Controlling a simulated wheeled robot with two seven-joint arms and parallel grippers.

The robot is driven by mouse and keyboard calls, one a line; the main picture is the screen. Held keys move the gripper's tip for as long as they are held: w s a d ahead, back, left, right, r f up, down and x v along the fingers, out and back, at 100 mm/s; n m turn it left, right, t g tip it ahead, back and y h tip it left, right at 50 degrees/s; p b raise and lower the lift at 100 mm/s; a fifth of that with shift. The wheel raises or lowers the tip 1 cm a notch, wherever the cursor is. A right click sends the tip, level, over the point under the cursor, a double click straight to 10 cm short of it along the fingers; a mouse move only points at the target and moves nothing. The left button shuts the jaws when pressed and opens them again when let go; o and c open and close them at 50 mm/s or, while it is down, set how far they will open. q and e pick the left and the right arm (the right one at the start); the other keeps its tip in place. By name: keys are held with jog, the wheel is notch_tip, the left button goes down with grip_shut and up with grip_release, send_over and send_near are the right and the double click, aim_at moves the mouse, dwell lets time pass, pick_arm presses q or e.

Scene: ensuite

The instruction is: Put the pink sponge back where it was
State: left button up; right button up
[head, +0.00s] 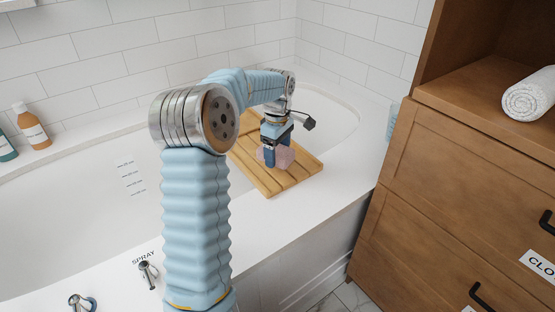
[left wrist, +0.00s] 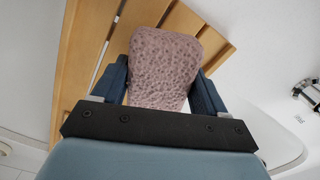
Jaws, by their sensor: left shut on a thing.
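The pink sponge (left wrist: 163,65) is a speckled, rounded block that sits between the two fingers of my left gripper (left wrist: 160,85) in the left wrist view. In the head view the left gripper (head: 274,152) points down over the slatted wooden board (head: 270,182), shut on the pink sponge (head: 286,156). The sponge is at or just above the slats; I cannot tell whether it touches them. The gripper's fingers partly hide it. The board also shows behind the sponge in the left wrist view (left wrist: 85,50). My right gripper is not in view.
The board lies across the white bathtub (head: 90,215) near its front rim. A wooden cabinet (head: 450,165) with a rolled white towel (head: 530,95) stands at right. An orange bottle (head: 32,128) is at the back left. Metal fittings (head: 147,272) are on the front rim.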

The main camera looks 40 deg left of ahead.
aim_at(278, 149)
pick_arm(q)
jog(key=shift+w+a+f, duration=0.1)
jog(key=shift+f, duration=0.85)
jog(key=shift+w+a+f, duration=0.1)
jog(key=shift+f, duration=0.8)
jog(key=shift+f, duration=0.15)
jog(key=o, duration=1)
notch_tip(278, 149, up, 12)
jog(key=shift+r+p, duration=0.2)
jog(key=shift+p, duration=0.25)
jog(key=shift+d, duration=0.1)
